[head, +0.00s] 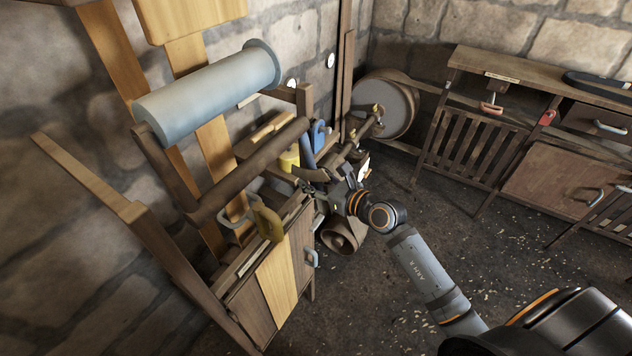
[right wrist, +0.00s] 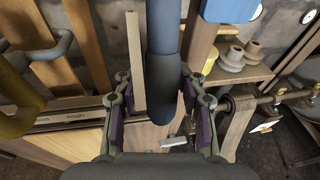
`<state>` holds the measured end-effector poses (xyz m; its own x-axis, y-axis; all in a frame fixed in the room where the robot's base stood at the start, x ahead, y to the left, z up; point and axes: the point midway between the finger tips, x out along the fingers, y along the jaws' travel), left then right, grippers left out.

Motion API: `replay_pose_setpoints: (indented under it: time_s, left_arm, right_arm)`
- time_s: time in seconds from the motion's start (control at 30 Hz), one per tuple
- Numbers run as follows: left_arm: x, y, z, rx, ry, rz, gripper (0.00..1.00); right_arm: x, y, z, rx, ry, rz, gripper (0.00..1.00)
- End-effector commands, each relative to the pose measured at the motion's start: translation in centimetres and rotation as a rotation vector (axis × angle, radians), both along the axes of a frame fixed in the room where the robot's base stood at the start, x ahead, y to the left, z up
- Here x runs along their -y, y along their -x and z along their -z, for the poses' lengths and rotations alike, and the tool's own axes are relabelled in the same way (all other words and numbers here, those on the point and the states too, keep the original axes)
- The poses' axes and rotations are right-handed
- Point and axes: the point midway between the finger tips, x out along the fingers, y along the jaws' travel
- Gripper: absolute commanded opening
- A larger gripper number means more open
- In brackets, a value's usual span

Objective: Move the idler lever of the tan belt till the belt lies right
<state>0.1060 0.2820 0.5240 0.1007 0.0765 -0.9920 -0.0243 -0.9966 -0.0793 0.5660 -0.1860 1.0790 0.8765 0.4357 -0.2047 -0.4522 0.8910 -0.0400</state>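A wide tan strip (head: 215,160), apparently the tan belt, runs down behind the grey-blue roller (head: 215,90) in the head view. I cannot tell how it lies on its pulleys. A dark blue lever handle (head: 306,148) stands beside the dark roller bar. In the right wrist view, a dark blue bar (right wrist: 163,60), apparently that handle, reaches down between the fingers of my right gripper (right wrist: 162,105). The fingers are open, with gaps on both sides of the bar. My right gripper also shows in the head view (head: 328,192). My left gripper is not in view.
Yellow handles (head: 268,222) and (head: 288,161) and a light-blue part (head: 318,135) crowd the frame near the gripper. A thin wooden strip (right wrist: 136,65) stands close to the left finger. A bench (head: 540,75) stands at the right.

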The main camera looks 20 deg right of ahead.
Motion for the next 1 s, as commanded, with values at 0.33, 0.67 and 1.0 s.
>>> replay_pose_setpoints:
  time_s: [0.33,0.67,1.0]
  left_arm:
    - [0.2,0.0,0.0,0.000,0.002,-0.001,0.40]
    - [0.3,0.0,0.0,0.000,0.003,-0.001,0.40]
    - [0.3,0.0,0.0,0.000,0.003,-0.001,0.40]
  right_arm:
    - [2.1,4.5,-0.8,-0.002,0.011,-0.006,0.39]
    - [3.2,6.4,-1.4,-0.002,0.006,0.001,0.39]
    - [3.1,6.6,-1.5,0.000,0.000,-0.002,0.39]
